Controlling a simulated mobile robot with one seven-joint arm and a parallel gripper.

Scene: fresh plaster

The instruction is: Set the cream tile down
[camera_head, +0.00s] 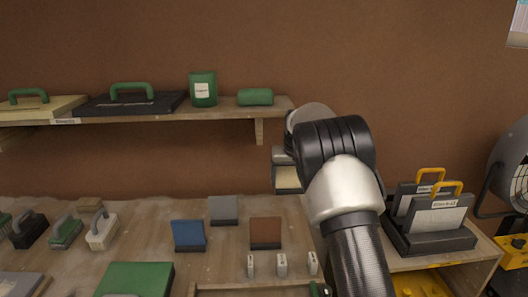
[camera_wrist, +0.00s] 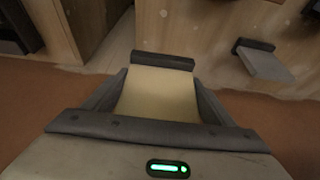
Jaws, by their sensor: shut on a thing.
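My gripper (camera_head: 285,157) is raised above the back right of the workbench, in front of the brown wall. It is shut on the cream tile (camera_head: 288,179). In the wrist view the cream tile (camera_wrist: 158,97) lies between the two fingers, with a dark bar across its far end. In the head view only a small part of the tile shows, and my arm hides what is behind and to its right. The tile appears clear of the bench.
On the bench (camera_head: 150,240) stand blue (camera_head: 188,235), grey (camera_head: 223,210) and brown (camera_head: 265,233) tiles with dark feet. Three small pale blocks (camera_head: 282,264) stand in front. A shelf (camera_head: 160,116) hangs above left. A dark rack (camera_head: 430,235) stands right. Some bench between the tiles is bare.

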